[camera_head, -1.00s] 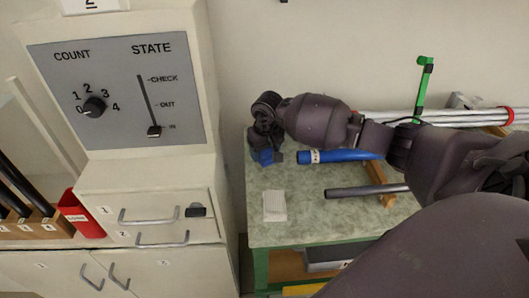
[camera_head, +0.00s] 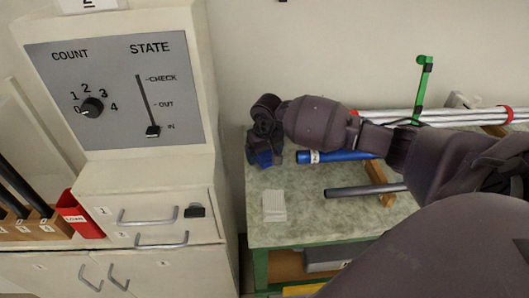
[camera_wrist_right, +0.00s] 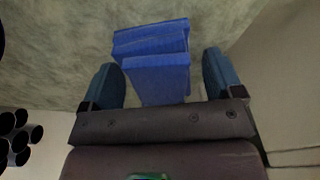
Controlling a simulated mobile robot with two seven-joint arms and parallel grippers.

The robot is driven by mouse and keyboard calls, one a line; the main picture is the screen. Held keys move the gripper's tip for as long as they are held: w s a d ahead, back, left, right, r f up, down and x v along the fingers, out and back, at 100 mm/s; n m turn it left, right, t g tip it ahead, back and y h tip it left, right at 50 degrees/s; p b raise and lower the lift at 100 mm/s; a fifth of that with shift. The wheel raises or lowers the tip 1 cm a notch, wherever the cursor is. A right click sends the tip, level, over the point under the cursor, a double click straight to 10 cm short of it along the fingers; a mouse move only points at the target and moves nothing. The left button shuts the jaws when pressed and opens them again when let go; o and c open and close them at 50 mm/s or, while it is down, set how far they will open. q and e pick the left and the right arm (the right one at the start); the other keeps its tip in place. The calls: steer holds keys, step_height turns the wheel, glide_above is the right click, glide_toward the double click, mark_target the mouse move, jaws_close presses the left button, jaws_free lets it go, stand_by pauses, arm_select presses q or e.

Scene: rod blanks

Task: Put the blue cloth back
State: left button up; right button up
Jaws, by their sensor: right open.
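The blue cloth (camera_wrist_right: 158,70) shows in the right wrist view as a folded, layered blue stack against the mottled table top. My right gripper (camera_wrist_right: 163,82) is open, with one blue-grey finger on each side of the cloth and a visible gap at each side. In the head view my right gripper (camera_head: 264,152) is low at the far left corner of the green-topped table (camera_head: 315,222). Blue shows at its tip there, but I cannot tell cloth from fingers. My left gripper is not in view.
A blue rod (camera_head: 340,156) and a grey rod (camera_head: 365,190) lie on a wooden rest (camera_head: 382,188). Pale rods (camera_head: 450,117) lie behind. The cabinet (camera_head: 150,200) stands close on the left.

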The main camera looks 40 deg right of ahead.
mark_target(266, 152)
steer(key=shift+r, duration=0.4)
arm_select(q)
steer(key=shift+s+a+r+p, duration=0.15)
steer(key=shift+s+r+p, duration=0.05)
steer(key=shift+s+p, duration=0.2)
arm_select(e)
step_height(266, 152, up, 12)
steer(key=s, duration=0.1)
steer(key=shift+s+f, duration=0.15)
steer(key=shift+f, duration=0.1)
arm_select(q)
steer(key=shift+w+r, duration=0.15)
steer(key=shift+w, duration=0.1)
arm_select(e)
steer(key=shift+a, duration=0.1)
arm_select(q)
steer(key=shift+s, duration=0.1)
arm_select(e)
steer(key=shift+f, duration=0.1)
